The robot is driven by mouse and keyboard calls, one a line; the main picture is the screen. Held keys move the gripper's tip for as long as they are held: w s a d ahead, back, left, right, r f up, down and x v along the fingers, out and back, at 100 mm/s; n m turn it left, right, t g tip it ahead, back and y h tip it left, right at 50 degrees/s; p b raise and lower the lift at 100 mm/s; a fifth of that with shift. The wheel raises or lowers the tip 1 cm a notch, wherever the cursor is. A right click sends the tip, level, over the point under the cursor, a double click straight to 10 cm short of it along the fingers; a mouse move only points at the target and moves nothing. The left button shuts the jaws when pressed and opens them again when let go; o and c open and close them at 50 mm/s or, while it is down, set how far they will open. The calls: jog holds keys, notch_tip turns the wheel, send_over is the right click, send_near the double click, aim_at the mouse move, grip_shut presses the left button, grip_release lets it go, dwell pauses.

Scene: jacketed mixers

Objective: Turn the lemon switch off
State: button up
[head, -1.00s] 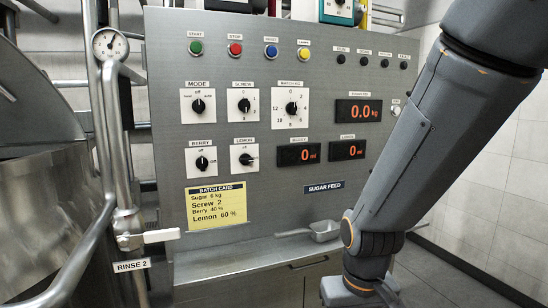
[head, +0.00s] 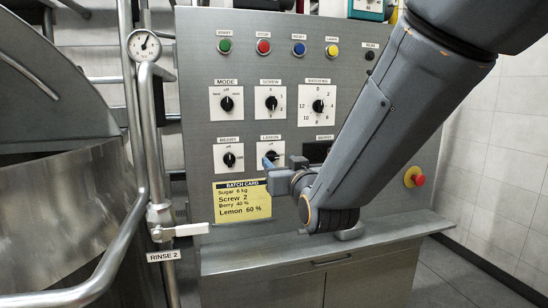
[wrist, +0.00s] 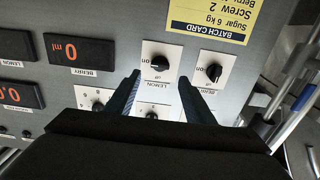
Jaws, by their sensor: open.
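The lemon switch (head: 271,155) is a black knob on a white plate in the panel's lower row, right of the berry switch (head: 229,159). My gripper (head: 281,165) is in front of its plate and hides part of it in the head view. In the wrist view, which is upside down, the lemon knob (wrist: 159,59) lies beyond and between the fingertips of my open gripper (wrist: 160,88). Its pointer seems to be on the "on" side. The berry knob (wrist: 213,72) is outside the fingers. Whether the fingers touch anything cannot be told.
The yellow batch card (head: 242,200) is just below the switches. Mode (head: 226,103), screw (head: 270,103) and batches (head: 318,106) knobs are above. A red stop button (head: 414,177) is at the right. A rinse pipe with a white-handled valve (head: 180,231) stands at the left.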

aim_at(273, 157)
jog(key=shift+p+x, duration=0.7)
jog(key=shift+x, duration=2.65)
jog(key=shift+f, duration=0.1)
jog(key=c, duration=1)
jog(key=shift+c, duration=0.2)
